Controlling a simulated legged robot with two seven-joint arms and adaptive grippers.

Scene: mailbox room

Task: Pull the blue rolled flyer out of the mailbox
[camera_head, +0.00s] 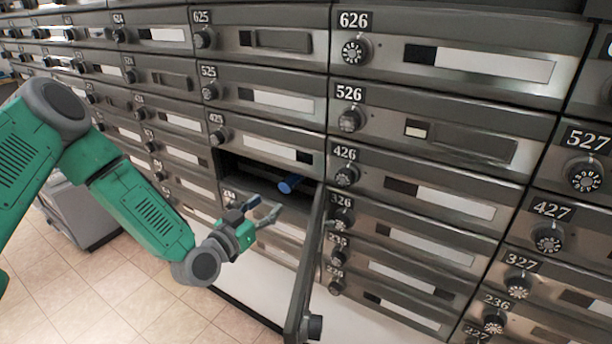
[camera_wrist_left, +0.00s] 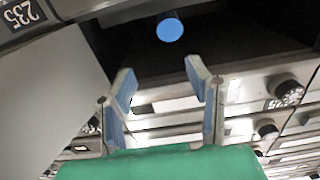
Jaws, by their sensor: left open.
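The blue rolled flyer (camera_head: 290,184) sticks out of an open, dark mailbox compartment (camera_head: 240,164) below box 425 in the head view. In the left wrist view the flyer's round blue end (camera_wrist_left: 170,29) faces the camera, beyond the fingertips and near the top of the picture. My left gripper (camera_head: 262,208) is open and empty, just below and to the left of the flyer, and does not touch it. Its two fingers with blue pads also show in the left wrist view (camera_wrist_left: 160,80). My right gripper is not in view.
The compartment's open door (camera_head: 306,270) swings outward to the right of my left gripper; it also shows as a grey panel in the left wrist view (camera_wrist_left: 50,100). Closed mailboxes with dials surround the opening. A grey bin (camera_head: 78,212) stands on the tiled floor at left.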

